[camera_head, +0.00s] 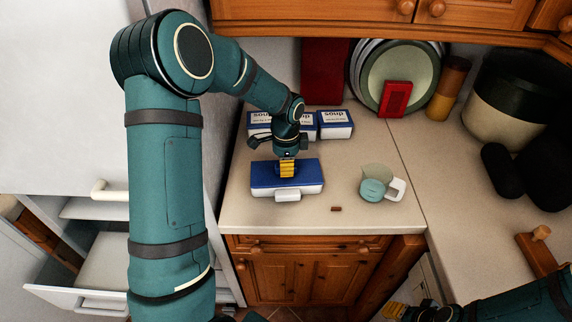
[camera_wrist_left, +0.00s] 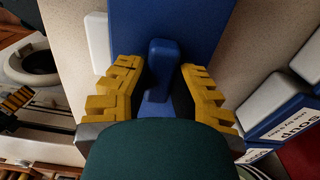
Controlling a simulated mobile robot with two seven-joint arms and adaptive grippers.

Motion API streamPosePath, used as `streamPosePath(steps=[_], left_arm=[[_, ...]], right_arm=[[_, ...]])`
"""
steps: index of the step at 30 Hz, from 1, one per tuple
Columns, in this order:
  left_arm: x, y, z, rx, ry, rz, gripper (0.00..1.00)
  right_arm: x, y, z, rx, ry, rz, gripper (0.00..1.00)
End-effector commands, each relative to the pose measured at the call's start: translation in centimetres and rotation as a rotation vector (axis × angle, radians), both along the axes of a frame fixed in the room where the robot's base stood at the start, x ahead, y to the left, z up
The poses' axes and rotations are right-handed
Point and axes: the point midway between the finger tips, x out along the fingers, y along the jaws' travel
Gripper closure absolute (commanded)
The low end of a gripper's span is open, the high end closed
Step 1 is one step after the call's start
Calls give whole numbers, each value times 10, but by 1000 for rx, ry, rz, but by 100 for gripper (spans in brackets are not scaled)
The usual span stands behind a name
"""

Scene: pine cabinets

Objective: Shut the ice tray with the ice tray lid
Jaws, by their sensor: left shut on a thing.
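The blue ice tray lid (camera_head: 262,178) lies on top of the white ice tray (camera_head: 288,195) on the counter. The tray's white side tab also shows in the left wrist view (camera_wrist_left: 98,40), beside the blue lid (camera_wrist_left: 170,15). My left gripper (camera_head: 287,168) points down over the middle of the lid. Its yellow fingers are on both sides of the lid's upright blue handle (camera_wrist_left: 162,65) and are shut on it. The fingers hide part of the lid in the head view. Whether the lid is fully seated cannot be told. My right gripper (camera_head: 395,310) is low at the bottom edge, partly cut off.
Soup boxes (camera_head: 336,124) stand behind the tray. A teal mug-like jug (camera_head: 374,188) is to the right, with a small brown piece (camera_head: 336,209) near the counter's front edge. Plates (camera_head: 400,68) and a red box (camera_head: 395,98) stand at the back.

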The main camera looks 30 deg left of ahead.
Motion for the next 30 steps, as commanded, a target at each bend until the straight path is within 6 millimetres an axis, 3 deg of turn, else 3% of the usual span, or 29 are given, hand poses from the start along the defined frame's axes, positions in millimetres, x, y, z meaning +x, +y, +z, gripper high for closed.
streamPosePath(steps=[10, 11, 12, 13, 23, 30], left_arm=[[0, 0, -4, 0, 0, 0, 100], [0, 0, -4, 0, 0, 0, 67], [0, 0, -3, 0, 0, 0, 53], [0, 0, -3, 0, 0, 0, 49], [0, 0, -1, 1, -1, 0, 49], [1, 0, 29, 1, -4, 0, 49]], right_arm=[[0, 0, -3, 0, 0, 0, 53], [0, 0, -2, 0, 0, 0, 53], [0, 0, -2, 0, 0, 0, 53], [0, 0, -2, 0, 0, 0, 53], [0, 0, -2, 0, 0, 0, 53], [0, 0, -2, 0, 0, 0, 53]])
